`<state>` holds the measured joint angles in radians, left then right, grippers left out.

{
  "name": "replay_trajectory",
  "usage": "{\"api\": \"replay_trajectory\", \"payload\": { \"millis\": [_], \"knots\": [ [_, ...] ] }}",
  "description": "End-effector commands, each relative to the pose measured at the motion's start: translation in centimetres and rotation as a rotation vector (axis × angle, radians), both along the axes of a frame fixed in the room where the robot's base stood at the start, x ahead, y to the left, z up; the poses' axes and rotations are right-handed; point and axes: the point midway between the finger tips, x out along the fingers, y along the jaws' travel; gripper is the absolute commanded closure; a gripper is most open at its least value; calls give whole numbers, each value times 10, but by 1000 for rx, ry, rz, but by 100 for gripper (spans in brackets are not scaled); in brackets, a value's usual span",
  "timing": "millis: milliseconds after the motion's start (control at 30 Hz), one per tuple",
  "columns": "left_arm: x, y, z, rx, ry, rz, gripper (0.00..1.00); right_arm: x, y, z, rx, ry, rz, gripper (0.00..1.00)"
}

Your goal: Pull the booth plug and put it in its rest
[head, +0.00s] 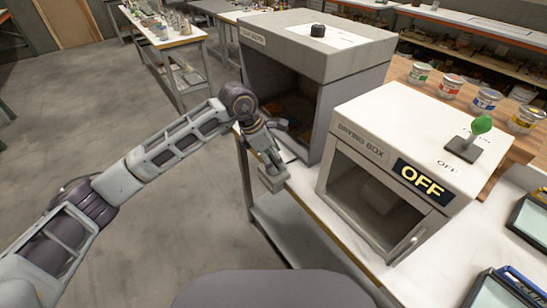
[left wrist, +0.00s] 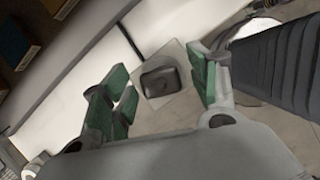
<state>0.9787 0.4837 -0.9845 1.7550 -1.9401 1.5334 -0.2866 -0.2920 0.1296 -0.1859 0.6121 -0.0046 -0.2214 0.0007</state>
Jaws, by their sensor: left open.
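The grey spray booth (head: 350,62) stands at the table's left end, with a round black knob (head: 318,30) on its top. My left gripper (head: 271,172) is low beside the booth's front corner, near the table edge. In the left wrist view its green-padded fingers (left wrist: 162,95) are open. Between and beyond them a dark, rounded-square piece (left wrist: 159,81), likely the plug, sits on a pale square plate. The fingers do not visibly touch it. My right gripper is not in view.
A white drying box (head: 345,115) with an OFF sign (head: 424,181) and a green-tipped lever (head: 481,124) stands right of the booth. Several paint cans (head: 487,101) line the back right. Blue-edged trays (head: 530,218) lie at the right. The floor at left is clear.

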Motion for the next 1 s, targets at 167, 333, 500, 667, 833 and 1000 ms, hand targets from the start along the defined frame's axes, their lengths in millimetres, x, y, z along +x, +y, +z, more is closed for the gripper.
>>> {"api": "replay_trajectory", "payload": {
  "millis": [167, 333, 500, 667, 833, 1000],
  "knots": [
    [0, 3, 9, -1, -1, 0, 40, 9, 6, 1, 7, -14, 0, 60],
    [-2, 10, 24, 0, -3, 1, 40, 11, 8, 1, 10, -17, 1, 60],
    [-3, 17, 43, 0, -2, 0, 40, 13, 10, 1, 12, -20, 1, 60],
    [-5, 24, 59, -1, -4, 0, 40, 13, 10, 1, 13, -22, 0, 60],
    [-6, 28, 69, 1, -2, 0, 40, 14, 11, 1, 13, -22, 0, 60],
    [-7, 29, 73, -1, -2, -1, 40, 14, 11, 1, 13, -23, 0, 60]
  ]
}}
